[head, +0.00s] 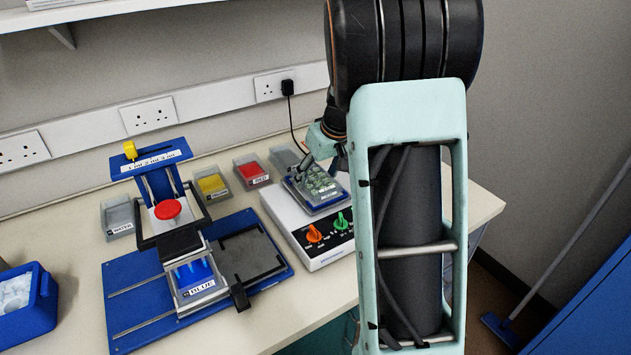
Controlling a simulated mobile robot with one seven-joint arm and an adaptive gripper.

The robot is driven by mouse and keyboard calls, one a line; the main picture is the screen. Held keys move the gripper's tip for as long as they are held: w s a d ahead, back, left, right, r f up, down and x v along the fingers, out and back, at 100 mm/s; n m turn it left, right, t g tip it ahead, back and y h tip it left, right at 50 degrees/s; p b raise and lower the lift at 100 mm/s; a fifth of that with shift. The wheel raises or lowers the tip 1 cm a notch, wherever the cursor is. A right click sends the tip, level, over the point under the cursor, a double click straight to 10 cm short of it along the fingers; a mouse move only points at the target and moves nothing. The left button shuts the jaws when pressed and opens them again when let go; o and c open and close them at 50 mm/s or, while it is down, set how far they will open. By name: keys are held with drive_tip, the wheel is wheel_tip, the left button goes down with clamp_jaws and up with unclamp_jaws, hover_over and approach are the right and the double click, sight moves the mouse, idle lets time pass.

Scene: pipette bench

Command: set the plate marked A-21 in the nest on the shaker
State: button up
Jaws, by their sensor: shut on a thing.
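The shaker (284,216) is a white box with an orange knob and a green knob on its front, standing on the bench at the right. A clear plate with several wells (320,188) is at the blue nest (327,207) on top of the shaker. Its marking is too small to read. My gripper (303,168) is at the plate's back left edge and is shut on the plate. My forearm hides part of the right side. I cannot tell whether the plate is fully seated.
A blue pipetting stand (125,305) with a red knob and a tray marked BLUE fills the bench left of the shaker. Tubs of yellow (212,184) and red (253,171) stand behind. A blue ice bucket (40,310) is at far left. A cable hangs from the wall socket.

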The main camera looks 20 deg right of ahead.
drive_tip(key=shift+s+f, duration=0.1)
drive_tip(key=shift+f, duration=0.2)
drive_tip(key=shift+f+b, duration=0.3)
drive_tip(key=o, duration=1.1)
drive_tip(key=shift+r, duration=0.1)
drive_tip(key=shift+o, duration=0.2)
drive_tip(key=shift+r+p, duration=0.4)
drive_tip(key=shift+r, duration=0.2)
drive_tip(key=v, duration=1.1)
drive_tip(key=shift+s, duration=0.2)
drive_tip(key=shift+d, duration=0.1)
